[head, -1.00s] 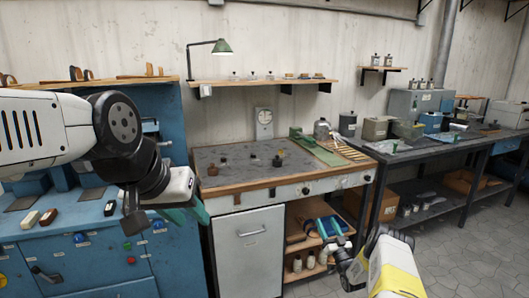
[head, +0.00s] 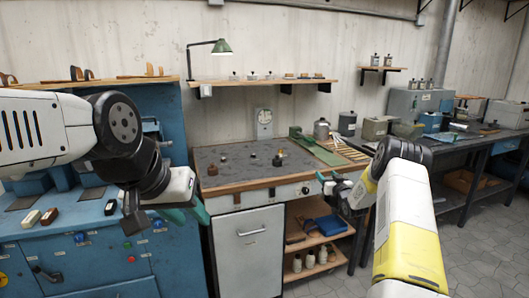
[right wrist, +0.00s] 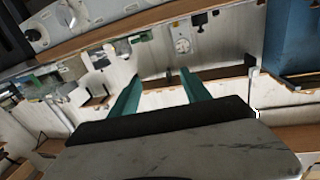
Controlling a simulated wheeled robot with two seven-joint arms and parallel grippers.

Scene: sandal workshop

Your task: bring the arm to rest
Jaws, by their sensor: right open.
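My right gripper (head: 322,184) is raised in front of the right end of the middle workbench in the head view. In the right wrist view its two teal fingers (right wrist: 160,86) are apart with nothing between them. The right arm, white and yellow, comes in from the lower right. My left gripper (head: 190,212) hangs in front of the gap between the blue cabinet and the workbench. Its teal fingers show partly behind the wrist, so I cannot tell whether they are apart.
The workbench (head: 222,188) has a dark top with small dark items and a green mat (head: 315,150). Below are a white door (head: 250,250) and open shelves with bottles and a blue item (head: 332,225). A blue cabinet (head: 95,255) stands left, another bench (head: 455,147) right.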

